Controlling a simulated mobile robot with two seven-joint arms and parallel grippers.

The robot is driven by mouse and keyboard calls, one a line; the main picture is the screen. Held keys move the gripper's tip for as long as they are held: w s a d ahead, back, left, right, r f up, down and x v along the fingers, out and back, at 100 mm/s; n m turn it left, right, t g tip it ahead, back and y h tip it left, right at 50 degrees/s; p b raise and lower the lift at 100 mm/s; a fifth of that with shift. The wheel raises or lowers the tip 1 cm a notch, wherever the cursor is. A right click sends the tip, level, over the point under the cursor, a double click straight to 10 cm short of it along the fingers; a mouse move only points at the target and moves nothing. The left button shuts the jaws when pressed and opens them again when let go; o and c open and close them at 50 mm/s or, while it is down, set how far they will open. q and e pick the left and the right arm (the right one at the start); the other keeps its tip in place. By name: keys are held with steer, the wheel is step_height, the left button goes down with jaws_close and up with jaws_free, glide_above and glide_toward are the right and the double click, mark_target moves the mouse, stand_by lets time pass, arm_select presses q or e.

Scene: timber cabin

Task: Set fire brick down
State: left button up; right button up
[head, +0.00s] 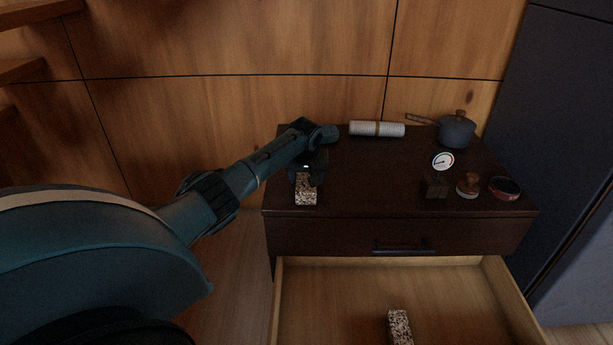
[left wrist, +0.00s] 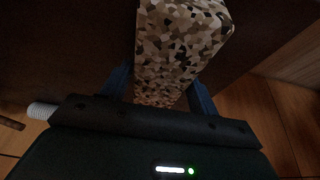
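A speckled brown, black and cream fire brick (head: 306,190) is at the front left of the dark dresser top (head: 365,180). My left gripper (head: 308,172) reaches down over its far end. In the left wrist view the brick (left wrist: 180,45) lies between the two blue fingers (left wrist: 160,90), which close on its sides. Its underside is hidden, so I cannot tell whether it touches the top. A second speckled brick (head: 400,327) lies in the open drawer (head: 340,300). My right gripper is not in view.
A dial gauge (head: 443,161), a wooden-handled stamp (head: 468,185) and a round red-rimmed tin (head: 505,188) stand at the right. The middle of the top is clear.

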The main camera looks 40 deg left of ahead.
mark_target(306, 177)
arm_select(q)
steer(key=shift+o, duration=1.2)
steer(key=shift+r, duration=0.1)
steer(key=p+v, duration=0.2)
steer(key=v, duration=0.2)
steer(key=shift+w+a, duration=0.1)
steer(key=shift+w, duration=0.05)
steer(key=p+v, duration=0.3)
steer(key=v, duration=0.5)
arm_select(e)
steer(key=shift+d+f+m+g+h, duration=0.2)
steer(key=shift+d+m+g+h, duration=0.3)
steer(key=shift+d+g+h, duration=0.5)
arm_select(q)
steer(key=shift+r, duration=0.1)
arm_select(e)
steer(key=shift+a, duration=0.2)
